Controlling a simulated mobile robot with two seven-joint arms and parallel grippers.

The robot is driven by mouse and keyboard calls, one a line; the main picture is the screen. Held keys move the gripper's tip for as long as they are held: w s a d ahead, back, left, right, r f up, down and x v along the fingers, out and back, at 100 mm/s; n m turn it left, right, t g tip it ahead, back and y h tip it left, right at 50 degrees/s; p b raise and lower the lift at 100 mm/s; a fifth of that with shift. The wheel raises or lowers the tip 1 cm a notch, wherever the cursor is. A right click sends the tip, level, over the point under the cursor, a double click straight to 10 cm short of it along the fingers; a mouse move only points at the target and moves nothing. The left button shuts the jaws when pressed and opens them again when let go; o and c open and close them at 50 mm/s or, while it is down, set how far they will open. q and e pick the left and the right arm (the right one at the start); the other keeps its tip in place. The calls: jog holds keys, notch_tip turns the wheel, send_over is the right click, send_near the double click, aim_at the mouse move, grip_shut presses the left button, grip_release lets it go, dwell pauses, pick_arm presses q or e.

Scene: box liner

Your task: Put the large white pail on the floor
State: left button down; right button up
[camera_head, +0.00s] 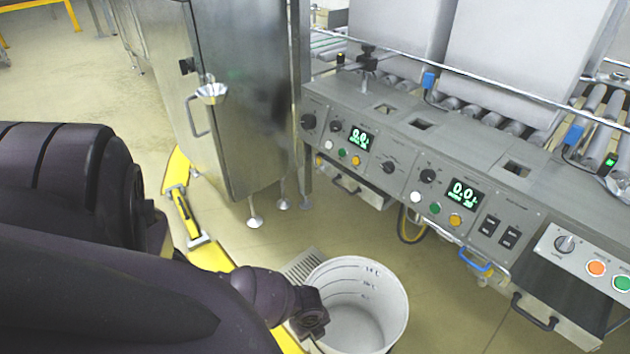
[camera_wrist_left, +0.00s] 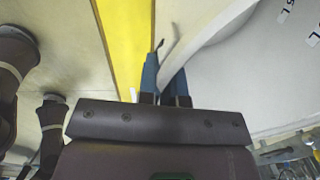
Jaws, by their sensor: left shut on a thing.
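The large white pail (camera_head: 378,288) is upright at the bottom centre of the head view, with its open top and inner volume marks showing. It looks empty. My left gripper (camera_head: 316,318) is at the pail's left rim. In the left wrist view the blue fingers of the left gripper (camera_wrist_left: 164,80) are closed on the rim of the pail (camera_wrist_left: 235,75). The pail's base is hidden, so I cannot tell whether it touches the floor (camera_head: 445,320). My right gripper is in neither view.
A control panel (camera_head: 440,205) with knobs and displays stands behind and right of the pail. A steel cabinet (camera_head: 245,100) on feet is behind left. A yellow floor strip (camera_head: 205,255) and a drain grate (camera_head: 303,264) lie left of the pail. Floor right of the pail is clear.

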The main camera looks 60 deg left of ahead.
pick_arm(q)
jog(key=shift+w, duration=0.2)
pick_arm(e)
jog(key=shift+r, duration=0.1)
pick_arm(q)
jog(key=shift+s+f, duration=0.1)
jog(key=shift+f, duration=0.05)
jog(key=c, duration=1.3)
grip_release()
jog(key=shift+r, duration=0.25)
jog(key=r+p, duration=0.1)
jog(key=r, duration=0.2)
jog(key=r+p, duration=0.2)
jog(key=r, duration=0.2)
jog(key=r+p, duration=0.2)
jog(key=r, duration=0.2)
jog(key=shift+s, duration=0.25)
jog(key=shift+s+r, duration=0.2)
jog(key=shift+r, duration=0.2)
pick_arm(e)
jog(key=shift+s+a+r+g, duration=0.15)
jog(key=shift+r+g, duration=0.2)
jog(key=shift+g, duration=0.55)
